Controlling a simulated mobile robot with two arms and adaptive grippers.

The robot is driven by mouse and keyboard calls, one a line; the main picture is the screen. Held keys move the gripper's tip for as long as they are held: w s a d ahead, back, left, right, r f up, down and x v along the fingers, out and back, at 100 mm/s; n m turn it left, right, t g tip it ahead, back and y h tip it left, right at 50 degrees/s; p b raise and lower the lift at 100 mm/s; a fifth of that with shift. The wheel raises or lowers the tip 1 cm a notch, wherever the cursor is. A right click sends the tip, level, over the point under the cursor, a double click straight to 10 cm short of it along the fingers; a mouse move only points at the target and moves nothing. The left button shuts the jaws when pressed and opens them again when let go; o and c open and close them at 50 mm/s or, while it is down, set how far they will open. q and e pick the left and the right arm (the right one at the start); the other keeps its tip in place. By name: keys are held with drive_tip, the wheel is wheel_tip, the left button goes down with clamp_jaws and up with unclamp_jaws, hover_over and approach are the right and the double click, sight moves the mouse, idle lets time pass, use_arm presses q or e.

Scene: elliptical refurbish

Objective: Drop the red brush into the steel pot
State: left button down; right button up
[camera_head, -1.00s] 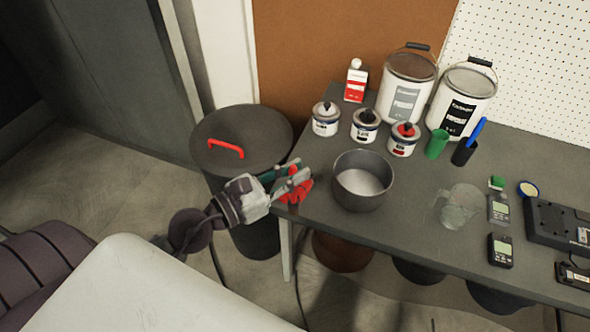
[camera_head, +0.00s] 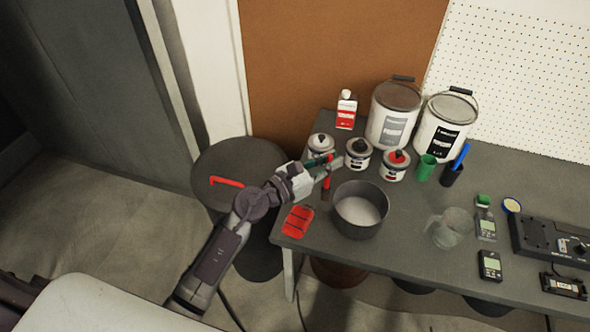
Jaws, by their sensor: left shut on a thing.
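The steel pot (camera_head: 360,222) is a dark grey, open round pot standing on the table near its left end. My left gripper (camera_head: 331,170) is shut on the red brush (camera_head: 326,184), just to the upper left of the pot. The brush hangs roughly upright with its dark end down, beside the pot's rim and not over its opening. The gripper's fingers hide the top of the brush. My right gripper is out of view.
A red tray (camera_head: 298,221) lies at the table's left corner. Small paint cans (camera_head: 393,166) and large paint buckets (camera_head: 395,118) stand behind the pot. A clear jug (camera_head: 451,228) stands to its right. A dark bin (camera_head: 235,165) stands left of the table (camera_head: 420,265).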

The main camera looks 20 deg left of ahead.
use_arm(q)
drive_tip(key=w+d+r+m+g+h, duration=0.1)
drive_tip(key=w+d+r, duration=0.1)
drive_tip(key=w+d, duration=0.35)
wheel_tip(320, 180, down, 11)
drive_tip(key=d+h+b, duration=0.1)
drive_tip(key=d+b, duration=0.1)
drive_tip(key=b, duration=0.7)
drive_tip(key=shift+s+d+r+m+g, duration=0.15)
drive_tip(key=shift+s+d+m+g, duration=0.15)
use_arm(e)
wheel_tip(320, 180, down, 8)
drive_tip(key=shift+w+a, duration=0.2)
use_arm(q)
drive_tip(key=c, duration=1.1)
unclamp_jaws()
drive_tip(key=shift+o, duration=0.2)
